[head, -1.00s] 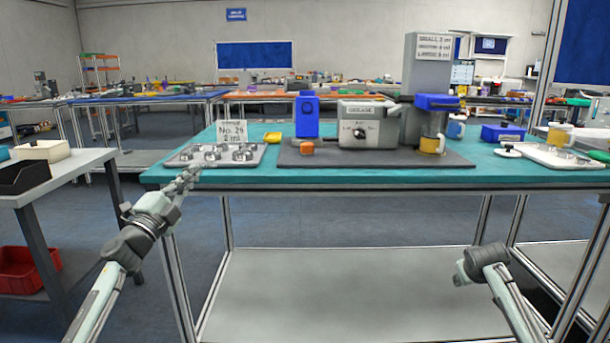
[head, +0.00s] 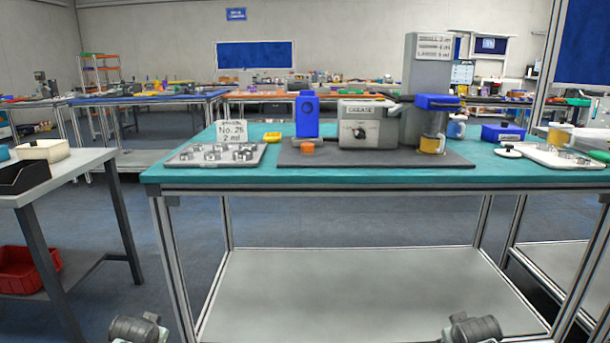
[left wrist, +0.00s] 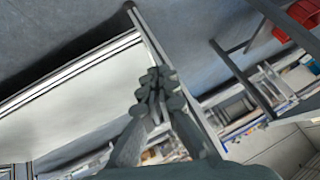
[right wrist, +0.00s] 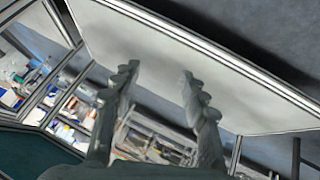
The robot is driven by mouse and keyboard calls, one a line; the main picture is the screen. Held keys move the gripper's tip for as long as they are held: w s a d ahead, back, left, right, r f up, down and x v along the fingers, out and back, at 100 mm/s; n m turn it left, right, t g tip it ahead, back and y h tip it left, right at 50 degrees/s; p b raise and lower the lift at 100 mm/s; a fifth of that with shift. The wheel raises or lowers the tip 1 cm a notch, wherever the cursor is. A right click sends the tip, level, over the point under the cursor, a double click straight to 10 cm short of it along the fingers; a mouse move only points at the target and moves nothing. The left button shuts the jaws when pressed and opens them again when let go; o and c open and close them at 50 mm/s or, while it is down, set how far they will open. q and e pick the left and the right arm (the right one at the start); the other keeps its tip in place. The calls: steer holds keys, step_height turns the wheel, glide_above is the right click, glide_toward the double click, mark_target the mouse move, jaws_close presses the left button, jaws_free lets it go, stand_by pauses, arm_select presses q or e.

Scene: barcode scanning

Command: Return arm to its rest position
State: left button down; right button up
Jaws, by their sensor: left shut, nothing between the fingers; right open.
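My left gripper (left wrist: 158,92) shows in the left wrist view with its fingers together and nothing between them. My right gripper (right wrist: 158,82) shows in the right wrist view with its fingers apart and empty. In the head view only a rounded part of each of my arms shows at the bottom edge, and both grippers are out of that view. Both arms are low, in front of the teal table (head: 380,178) and clear of its top.
A metal tray (head: 180,160) with several round parts and a sign stands at the table's left. A side table (head: 80,172) stands left. A white lower shelf (head: 360,290) is bare.

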arm_select(q)
steer(key=s+d+f+g, duration=0.1)
steer(key=s+d+f, duration=0.2)
steer(key=s, duration=0.8)
steer(key=s+d+f+g+h, duration=0.1)
steer(key=s+d+f, duration=0.2)
steer(key=s+f, duration=0.5)
steer(key=s+d+f+g+h, duration=0.1)
steer(key=s+f, duration=0.4)
steer(key=s, duration=0.9)
steer(key=shift+d+f+g, duration=0.15)
steer(key=shift+d+g, duration=0.45)
steer(key=shift+d, duration=0.55)
arm_select(e)
steer(key=s+a+f+g, duration=0.1)
steer(key=s+a+f, duration=0.2)
steer(key=s, duration=0.8)
steer(key=s+a+f+g+y, duration=0.1)
steer(key=s+a+f, duration=0.2)
steer(key=s+f, duration=0.4)
steer(key=s+a+f+g+y, duration=0.1)
steer(key=s+f, duration=0.5)
steer(key=s, duration=0.9)
steer(key=shift+a+g, duration=0.6)
steer(key=shift+a, duration=0.55)
steer(key=shift+f, duration=0.1)
